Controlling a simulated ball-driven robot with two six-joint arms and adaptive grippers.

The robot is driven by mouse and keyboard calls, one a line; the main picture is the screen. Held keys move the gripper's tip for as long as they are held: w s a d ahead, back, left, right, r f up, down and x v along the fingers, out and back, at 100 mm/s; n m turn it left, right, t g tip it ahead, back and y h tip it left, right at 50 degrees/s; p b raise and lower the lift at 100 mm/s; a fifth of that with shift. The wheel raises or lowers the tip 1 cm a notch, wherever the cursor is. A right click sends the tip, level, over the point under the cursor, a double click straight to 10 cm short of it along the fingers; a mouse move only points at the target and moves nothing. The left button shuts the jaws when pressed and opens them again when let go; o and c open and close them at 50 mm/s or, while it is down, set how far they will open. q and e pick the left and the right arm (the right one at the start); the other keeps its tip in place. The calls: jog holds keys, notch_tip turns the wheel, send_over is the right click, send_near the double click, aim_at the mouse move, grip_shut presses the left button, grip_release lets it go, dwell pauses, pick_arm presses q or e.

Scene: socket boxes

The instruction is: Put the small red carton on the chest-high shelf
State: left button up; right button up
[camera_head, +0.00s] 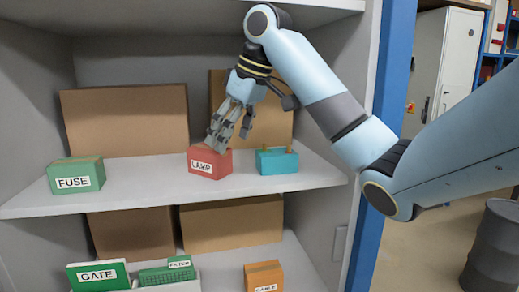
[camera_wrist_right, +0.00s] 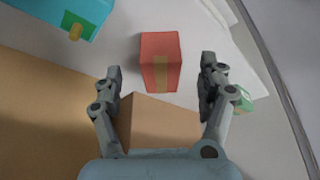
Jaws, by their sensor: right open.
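The small red carton (camera_head: 213,170), labelled LAMP, stands upright on the middle shelf (camera_head: 140,194) of the grey cabinet. My right gripper (camera_head: 219,142) reaches down to it from above, with its fingertips at the carton's top in the head view. In the right wrist view the red carton (camera_wrist_right: 160,58) lies between the lines of the two open fingers (camera_wrist_right: 161,77), mostly beyond their tips. I cannot tell whether a finger touches it. My left gripper is not in view.
A teal box (camera_head: 277,161) stands close right of the carton, and a green FUSE box (camera_head: 76,176) at the left. Brown cartons (camera_head: 125,121) stand behind. Below are a green GATE box (camera_head: 98,276) and an orange box (camera_head: 264,277). Shelf between FUSE and LAMP is clear.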

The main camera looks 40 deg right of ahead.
jog(key=s, duration=0.1)
jog(key=s+d+b, duration=0.1)
jog(key=s, duration=0.3)
jog(key=shift+s+d, duration=0.25)
jog(key=shift+d, duration=0.15)
jog(key=shift+s+b, duration=0.45)
jog(key=shift+s, duration=0.4)
